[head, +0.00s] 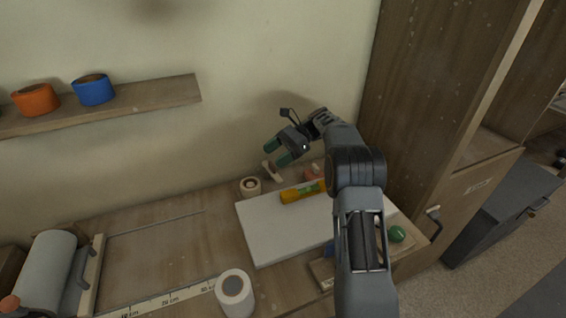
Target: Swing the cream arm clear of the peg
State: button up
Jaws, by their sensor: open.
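My gripper (276,153) is at the wall side of the bench, with its teal fingers apart, pointing down and left. Just below the fingertips is a small cream piece (270,171), which looks like the cream arm. I cannot tell whether a finger touches it. To its lower left stands a short cream ring or roll (250,186) with a dark centre, perhaps around the peg. The peg itself is not clearly made out, nor whether the cream arm lies over it.
A white board (262,238) carries an orange-yellow tube (303,192). A white roll (234,292) stands at the front by a measuring strip (165,301). Orange (35,100) and blue (93,90) tape rolls sit on a wall shelf. A tall wooden cabinet (440,90) bounds the right.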

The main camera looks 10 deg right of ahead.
jog(key=s+r+b, duration=0.1)
jog(key=s+r, duration=0.2)
jog(key=s, duration=0.4)
jog(key=shift+d, duration=0.25)
jog(key=shift+c, duration=0.3)
